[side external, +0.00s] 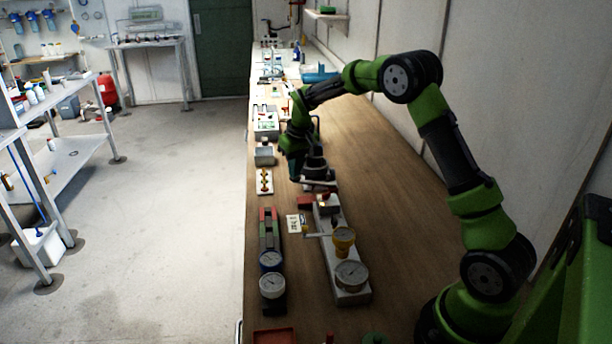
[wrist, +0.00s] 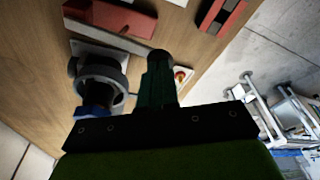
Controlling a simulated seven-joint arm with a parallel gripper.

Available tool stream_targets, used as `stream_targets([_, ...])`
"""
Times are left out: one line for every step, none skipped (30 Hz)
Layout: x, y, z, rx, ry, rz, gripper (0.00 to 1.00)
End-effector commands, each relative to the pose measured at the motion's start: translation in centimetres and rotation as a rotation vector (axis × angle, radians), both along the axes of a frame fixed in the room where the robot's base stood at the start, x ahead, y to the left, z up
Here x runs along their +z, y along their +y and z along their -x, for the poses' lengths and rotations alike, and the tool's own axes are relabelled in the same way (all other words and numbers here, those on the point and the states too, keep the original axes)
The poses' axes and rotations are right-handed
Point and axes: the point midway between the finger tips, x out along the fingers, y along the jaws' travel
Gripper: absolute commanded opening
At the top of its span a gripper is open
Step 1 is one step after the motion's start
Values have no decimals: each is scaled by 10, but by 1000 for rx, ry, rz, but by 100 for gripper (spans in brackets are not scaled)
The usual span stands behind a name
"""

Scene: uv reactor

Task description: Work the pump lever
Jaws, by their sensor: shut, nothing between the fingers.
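A dark, round-bodied device, which looks like the pump (side external: 315,168), stands on the wooden bench in the side view. In the wrist view its grey rounded body (wrist: 103,72) is at left, with a blue part below it. I cannot clearly make out which part is the lever. My gripper (side external: 295,178) points down just left of the device in the side view. In the wrist view my gripper (wrist: 158,56) is shut and empty, just right of the grey body. I cannot tell whether it touches it.
A red block (side external: 305,202) and a pale base with gauges (side external: 350,275) stand nearer the camera. A red-and-grey rack with gauges (side external: 268,235) is to their left. A small white plate with yellow parts (side external: 265,182) lies near the bench's left edge. The bench's right side is clear.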

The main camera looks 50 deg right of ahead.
Motion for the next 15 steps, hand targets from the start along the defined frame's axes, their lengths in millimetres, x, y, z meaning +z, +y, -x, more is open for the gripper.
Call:
stream_targets([-3,0,0,0,2,0,0])
stream_targets([-5,0,0,0,2,0,0])
stream_targets([-7,0,1,0,3,0,0])
stream_targets([-8,0,1,-1,3,0,0])
stream_targets([-9,0,1,-1,4,-1,0])
stream_targets([-11,0,1,-1,4,-1,0])
stream_targets([-12,0,1,-1,4,0,0])
stream_targets([-13,0,1,-1,4,0,0])
stream_targets([-15,-1,1,-1,4,0,0])
stream_targets([-16,-1,1,-1,4,0,0])
stream_targets([-17,-1,1,-1,4,0,0])
stream_targets([-19,-1,1,-2,5,-1,0])
stream_targets([-20,-1,1,-2,5,-1,0])
stream_targets([-22,-1,1,-2,5,-1,0])
stream_targets([-23,-1,1,-2,6,-1,0])
